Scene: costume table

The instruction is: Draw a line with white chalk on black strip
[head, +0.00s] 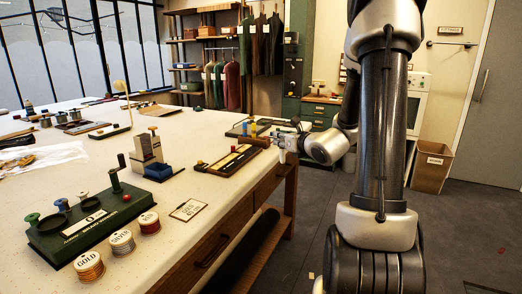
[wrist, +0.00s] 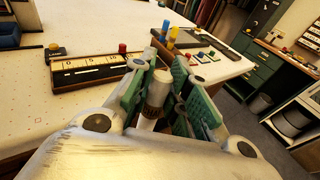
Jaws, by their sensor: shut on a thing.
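A brown wooden board (head: 215,178) with a dark strip (head: 226,166) along it lies near the table's right edge. In the wrist view the board (wrist: 64,86) is at the left, with a row of pale numbered marks. My gripper (head: 279,142) is at the table's edge, just right of the board. In the wrist view my gripper (wrist: 157,88) is shut on an upright cylinder (wrist: 157,92) with brown and white parts, apparently the chalk in a holder. Its far end is hidden, so I cannot tell whether it touches anything.
A red knob (wrist: 122,48) stands behind the board in the wrist view. A dark tray (head: 250,129) with coloured pieces lies beyond the board. A green stand (head: 85,222), labelled spools (head: 122,242) and a small card (head: 188,209) are nearer on the white table (head: 185,250).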

